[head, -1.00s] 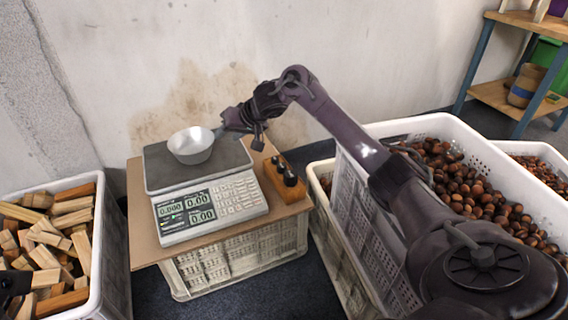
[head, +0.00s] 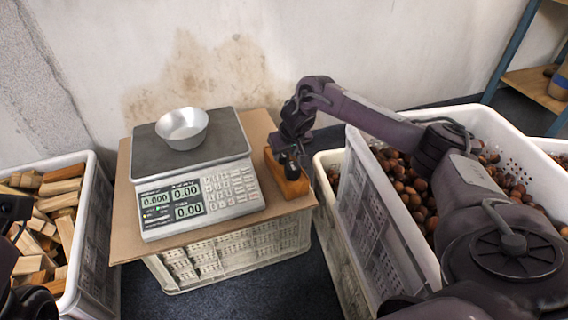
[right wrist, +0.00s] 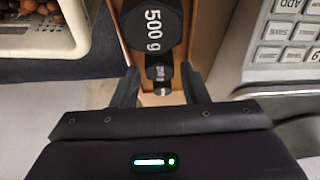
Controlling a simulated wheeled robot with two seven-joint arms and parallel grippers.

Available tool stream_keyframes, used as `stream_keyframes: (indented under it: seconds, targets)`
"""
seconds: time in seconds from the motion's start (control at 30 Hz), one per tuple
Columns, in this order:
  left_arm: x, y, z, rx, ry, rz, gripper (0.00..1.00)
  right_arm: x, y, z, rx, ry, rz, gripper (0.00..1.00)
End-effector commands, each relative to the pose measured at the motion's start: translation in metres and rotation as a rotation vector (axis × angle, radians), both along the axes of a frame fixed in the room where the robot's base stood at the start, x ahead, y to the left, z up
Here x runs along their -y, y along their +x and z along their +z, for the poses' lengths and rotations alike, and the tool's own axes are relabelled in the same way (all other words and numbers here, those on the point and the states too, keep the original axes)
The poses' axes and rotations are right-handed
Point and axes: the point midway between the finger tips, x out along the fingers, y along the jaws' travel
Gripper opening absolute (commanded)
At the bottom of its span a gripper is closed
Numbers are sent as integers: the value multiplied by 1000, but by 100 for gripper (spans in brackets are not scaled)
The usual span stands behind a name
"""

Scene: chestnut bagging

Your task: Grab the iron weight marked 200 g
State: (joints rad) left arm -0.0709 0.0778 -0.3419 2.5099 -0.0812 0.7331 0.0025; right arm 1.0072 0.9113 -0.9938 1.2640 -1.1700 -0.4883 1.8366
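The wooden weight block (head: 290,184) stands on the board to the right of the scale, partly hidden by my right gripper (head: 290,150). In the right wrist view, a large black weight marked 500 g (right wrist: 154,32) stands in the block. A smaller dark weight with a small blurred label, seemingly 200 g (right wrist: 160,72), is nearer my right gripper (right wrist: 160,88), with a smaller metal piece (right wrist: 162,91) beyond it. My right gripper is open, its fingers on either side of these smaller weights, with gaps. Dark parts of my left arm show at the left edge; its fingers are unclear.
The scale (head: 200,190) carries a metal bowl (head: 183,128) and stands left of the block on a cardboard-topped crate (head: 240,240). A white crate of chestnuts (head: 385,225) is close on the right. A crate of wood pieces (head: 92,200) is at left.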

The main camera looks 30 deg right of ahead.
Motion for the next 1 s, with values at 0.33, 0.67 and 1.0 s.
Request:
stream_keyframes:
  seconds: [0.33,0.67,1.0]
  targets:
    - [2,-4,5,29,2,-2,0,1,6,-14,0,0,0,40]
    - [2,-4,5,28,1,-2,0,1,6,-14,0,0,0,9]
    - [2,-4,6,29,0,-2,0,1,6,-11,1,0,-1,1]
